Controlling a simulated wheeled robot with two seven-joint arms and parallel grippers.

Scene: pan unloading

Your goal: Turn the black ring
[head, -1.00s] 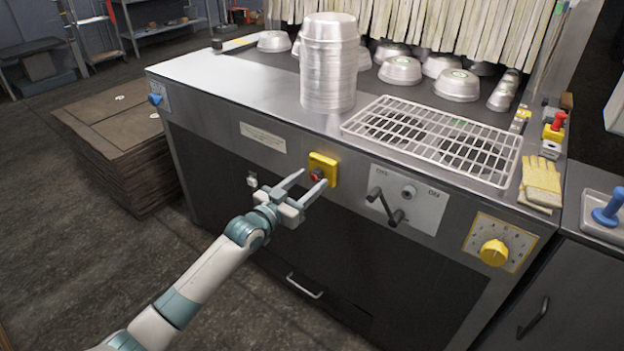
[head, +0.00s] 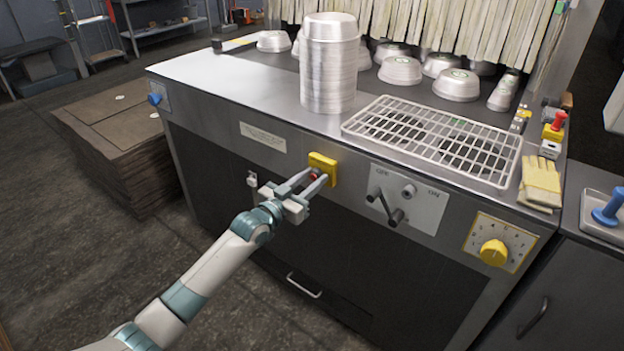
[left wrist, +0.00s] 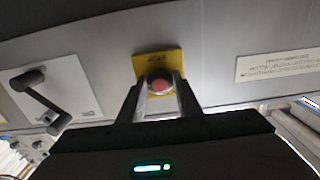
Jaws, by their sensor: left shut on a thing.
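A yellow plate (head: 330,166) with a red button (head: 314,176) is on the machine's front panel. In the left wrist view, the yellow plate (left wrist: 150,63) and the round red button (left wrist: 160,85) are straight ahead, and a dark rim, the black ring (left wrist: 159,76), shows around the button. My left gripper (head: 317,177) reaches the plate from the front. Its fingers are shut on the black ring, one on each side of the button. The fingers hide the ring's sides. My right gripper is not in view.
A lever panel (head: 424,212) with dark handles is right of the plate, and a yellow dial (head: 494,252) is further right. A tall stack of metal pans (head: 329,75) and a wire rack (head: 430,140) stand on the machine top.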

